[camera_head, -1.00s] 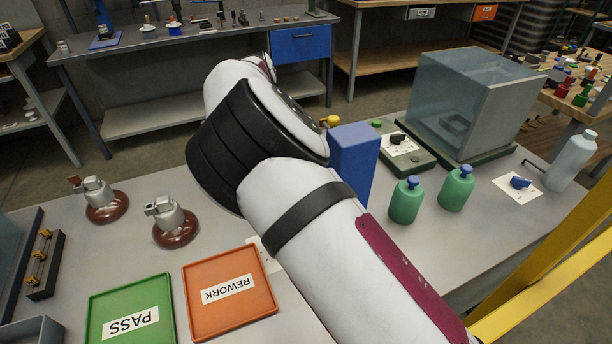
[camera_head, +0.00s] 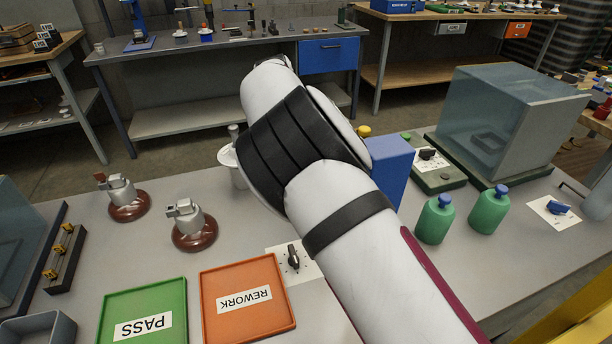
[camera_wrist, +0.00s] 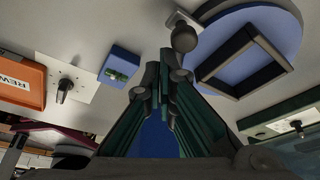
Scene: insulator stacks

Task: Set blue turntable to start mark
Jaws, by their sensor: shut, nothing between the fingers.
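The blue turntable (camera_wrist: 282,24) is a round blue disc at the top right of the wrist view, with a black square frame (camera_wrist: 243,61) on it. A dark round knob (camera_wrist: 183,38) stands at its left rim, over a pale plate. My gripper (camera_wrist: 166,72) is shut and empty, its fingertips just below the knob in the picture. I cannot tell whether they touch it. A start mark is not discernible. In the head view I cannot make out the turntable, and my arm hides the gripper.
A black rotary knob on a white card (camera_head: 293,258) sits by the orange REWORK tray (camera_head: 247,297). The green PASS tray (camera_head: 143,312) is left of it. Two green bottles (camera_head: 435,220), a tall blue block (camera_head: 390,168) and a clear box (camera_head: 505,115) stand to the right.

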